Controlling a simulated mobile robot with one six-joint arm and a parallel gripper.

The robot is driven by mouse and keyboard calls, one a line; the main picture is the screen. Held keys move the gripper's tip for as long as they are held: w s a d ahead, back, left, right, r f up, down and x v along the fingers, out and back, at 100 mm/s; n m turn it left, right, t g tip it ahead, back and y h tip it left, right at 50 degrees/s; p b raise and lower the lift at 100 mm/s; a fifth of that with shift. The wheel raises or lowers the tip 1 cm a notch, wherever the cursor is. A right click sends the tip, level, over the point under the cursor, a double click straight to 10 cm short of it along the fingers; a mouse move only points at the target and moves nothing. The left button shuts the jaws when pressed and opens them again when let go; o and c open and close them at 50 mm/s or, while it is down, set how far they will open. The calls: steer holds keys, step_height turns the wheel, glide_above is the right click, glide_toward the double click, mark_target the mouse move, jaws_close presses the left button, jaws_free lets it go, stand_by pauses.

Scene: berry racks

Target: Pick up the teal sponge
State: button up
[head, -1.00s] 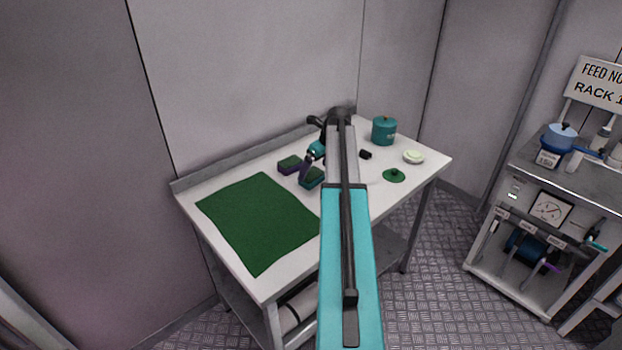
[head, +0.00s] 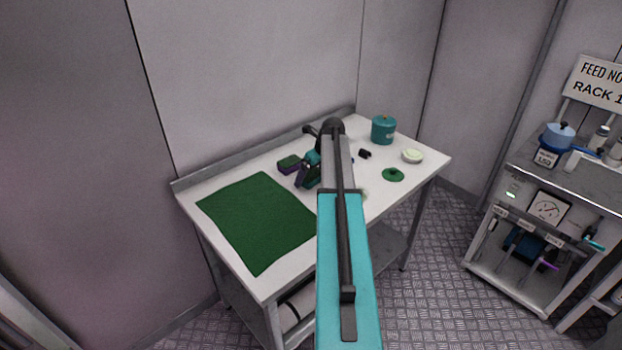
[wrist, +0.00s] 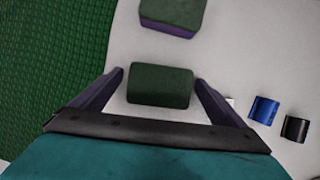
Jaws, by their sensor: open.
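The teal sponge (wrist: 160,90) has a dark green top and lies on the white table. In the wrist view it sits between the two purple fingers of my gripper (wrist: 158,78), with a small gap on each side. My gripper is open around it and not closed on it. In the head view my gripper (head: 305,181) is low over the table beside the green mat, and my arm and fingers hide most of this sponge. A second sponge (wrist: 172,15) with a green top and purple base lies just beyond; it also shows in the head view (head: 289,164).
The green mat (head: 255,220) covers the table's left part. A blue piece (wrist: 264,110) and a black piece (wrist: 295,129) lie right of my gripper. A teal pot (head: 383,130), a pale dish (head: 412,156) and a green lid (head: 392,175) stand at the table's right.

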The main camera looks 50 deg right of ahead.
steer(key=c, duration=1.1)
steer(key=shift+r, duration=0.2)
steer(key=shift+r+b, duration=0.6)
steer(key=shift+r, duration=0.6)
steer(key=s+d+b, duration=0.1)
steer(key=s, duration=0.4)
steer(key=s+d+r+b, duration=0.1)
steer(key=s, duration=0.4)
steer(key=s+d+r+b, duration=0.1)
steer(key=s, duration=0.4)
steer(key=shift+s+d+r, duration=0.1)
steer(key=shift+s+d, duration=0.15)
steer(key=shift+d, duration=0.1)
